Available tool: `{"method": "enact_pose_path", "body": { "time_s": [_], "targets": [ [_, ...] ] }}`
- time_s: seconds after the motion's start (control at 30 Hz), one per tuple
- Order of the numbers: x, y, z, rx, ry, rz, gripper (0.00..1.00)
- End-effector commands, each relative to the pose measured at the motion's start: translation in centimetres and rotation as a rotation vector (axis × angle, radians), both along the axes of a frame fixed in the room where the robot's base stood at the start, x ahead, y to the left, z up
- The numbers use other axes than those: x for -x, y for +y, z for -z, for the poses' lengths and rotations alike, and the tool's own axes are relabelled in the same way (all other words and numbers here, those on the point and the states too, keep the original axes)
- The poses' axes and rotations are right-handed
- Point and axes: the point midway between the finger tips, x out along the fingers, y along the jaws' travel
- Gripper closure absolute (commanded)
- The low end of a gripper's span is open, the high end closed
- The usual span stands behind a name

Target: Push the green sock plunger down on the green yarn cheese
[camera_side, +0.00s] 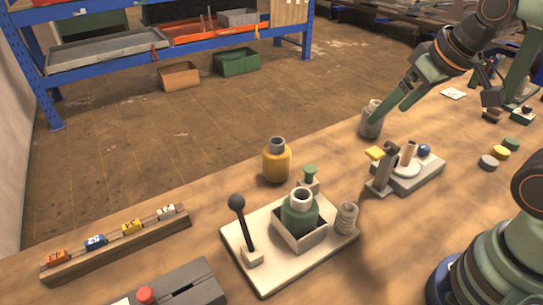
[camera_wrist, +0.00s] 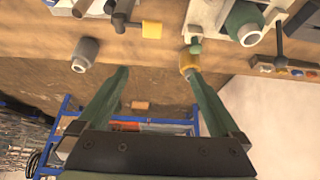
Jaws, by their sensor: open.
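The green yarn cheese (camera_side: 299,216), with a pale hollow tube on top, stands upright in a square, light-coloured holder (camera_side: 307,240) on a pale base plate. It also shows at the top of the wrist view (camera_wrist: 245,25). A small green flared piece, which looks like the sock plunger (camera_side: 310,172), stands just behind the holder; it also shows in the wrist view (camera_wrist: 196,46). My gripper (camera_side: 388,108) is open and empty, up and right of both, beside the grey yarn cheese. In the wrist view my fingers (camera_wrist: 157,76) are spread apart.
A yellow yarn cheese (camera_side: 276,162) stands behind the plate, and a grey one (camera_side: 371,122) is by my fingertips. A black-knobbed lever (camera_side: 241,225) rises on the plate's left; a ribbed cylinder (camera_side: 346,218) stands right. A clamp fixture (camera_side: 408,170) is further right.

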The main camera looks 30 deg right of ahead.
Motion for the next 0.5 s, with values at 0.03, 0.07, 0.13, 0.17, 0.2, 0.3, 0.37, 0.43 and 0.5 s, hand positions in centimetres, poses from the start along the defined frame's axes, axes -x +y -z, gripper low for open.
{"method": "enact_pose_path", "body": {
  "time_s": [0.03,0.07,0.13,0.17,0.2,0.3,0.37,0.43,0.5],
  "targets": [
    [0.0,0.0,0.0,0.0,0.0,0.0,0.0],
    [0.0,0.0,0.0,0.0,0.0,0.0,0.0],
    [0.0,0.0,0.0,0.0,0.0,0.0,0.04],
    [0.0,0.0,0.0,0.0,0.0,0.0,0.15],
    [0.0,0.0,0.0,0.0,0.001,0.0,0.31],
    [-0.3,0.2,-0.2,-0.003,0.013,-0.001,0.69],
    [-0.6,0.4,-0.4,-0.006,0.03,-0.004,0.92],
    [-1.1,0.8,-0.6,-0.011,0.057,-0.006,1.0],
    [-1.8,1.4,-0.9,-0.015,0.092,-0.007,1.0]
  ]
}}
